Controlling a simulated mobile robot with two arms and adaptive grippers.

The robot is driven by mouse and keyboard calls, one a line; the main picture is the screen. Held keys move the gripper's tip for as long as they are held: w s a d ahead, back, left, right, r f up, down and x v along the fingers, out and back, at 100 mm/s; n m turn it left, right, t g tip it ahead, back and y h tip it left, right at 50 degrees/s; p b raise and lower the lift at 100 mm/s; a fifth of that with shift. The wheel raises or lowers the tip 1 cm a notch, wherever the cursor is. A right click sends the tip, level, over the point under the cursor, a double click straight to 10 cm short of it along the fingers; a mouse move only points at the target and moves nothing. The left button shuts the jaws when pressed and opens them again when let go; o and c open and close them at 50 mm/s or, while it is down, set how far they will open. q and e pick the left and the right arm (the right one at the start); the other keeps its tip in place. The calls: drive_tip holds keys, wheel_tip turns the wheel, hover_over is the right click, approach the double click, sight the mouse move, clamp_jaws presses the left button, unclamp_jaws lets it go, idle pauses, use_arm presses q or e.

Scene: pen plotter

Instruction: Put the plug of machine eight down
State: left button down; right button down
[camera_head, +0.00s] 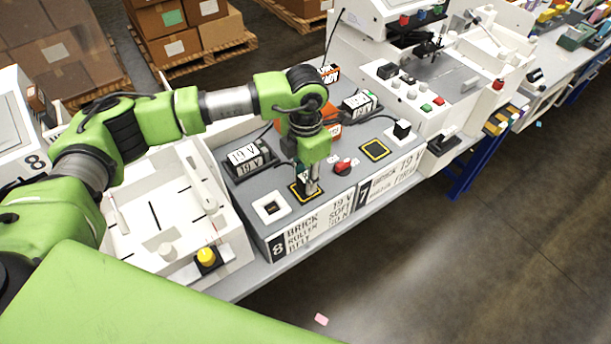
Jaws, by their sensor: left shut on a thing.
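My left gripper (312,188) points straight down over the yellow-bordered square (294,193) on the grey top of machine eight's station. It is shut on the plug, which is mostly hidden by the fingers; I cannot tell whether it touches the surface. The white socket (271,208) of station eight is empty, left of the gripper. A power brick (250,158) marked 19 V sits behind and left of the gripper. My right gripper is not in view.
A red knob (343,167) stands close right of the gripper. Station seven has an empty yellow-bordered square (375,150), a black plug (402,129) at its socket and another brick (358,105). A white machine with a yellow knob (206,257) stands left. An orange box (324,133) is behind.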

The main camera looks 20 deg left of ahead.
sight(306, 176)
use_arm(q)
drive_tip(key=c, duration=1.7)
unclamp_jaws()
wheel_tip(306, 176, up, 12)
drive_tip(key=b, duration=0.4)
drive_tip(key=shift+r, duration=0.1)
